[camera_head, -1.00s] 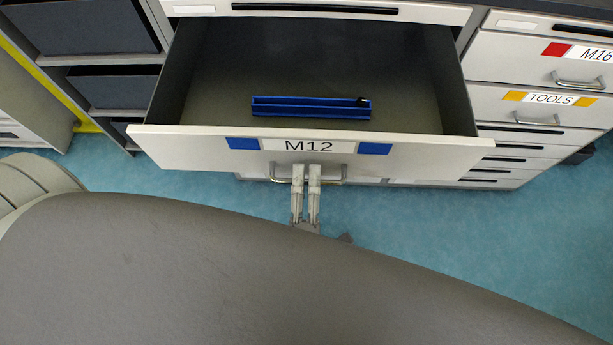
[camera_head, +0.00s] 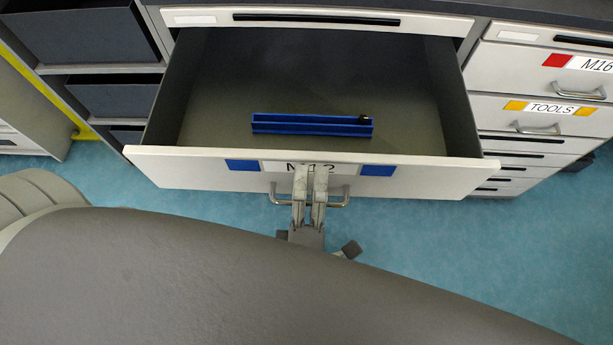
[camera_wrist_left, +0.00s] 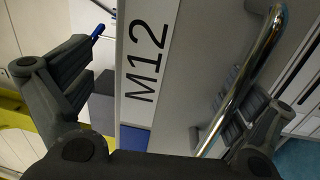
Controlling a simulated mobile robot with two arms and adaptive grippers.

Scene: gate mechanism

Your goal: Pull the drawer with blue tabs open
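The drawer with two blue tabs (camera_head: 377,170) and an M12 label stands pulled well out of its cabinet. Its inside is visible, with a blue ridged piece (camera_head: 312,125) lying in it. A metal bar handle (camera_head: 338,199) is on its front. My left gripper (camera_head: 309,172) is at the middle of the front, overlapping the label and handle. In the left wrist view its fingers (camera_wrist_left: 160,95) are spread wide, with the M12 label between them. One finger is at the handle (camera_wrist_left: 245,80), which partly covers it; I cannot tell whether they touch. My right gripper is not in view.
A cabinet with M16 and TOOLS drawers (camera_head: 540,110) stands at the right, shut. Shelves with dark bins (camera_head: 80,35) are at the left. A closed drawer (camera_head: 318,18) is above the open one. Blue floor (camera_head: 450,235) shows clear in front.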

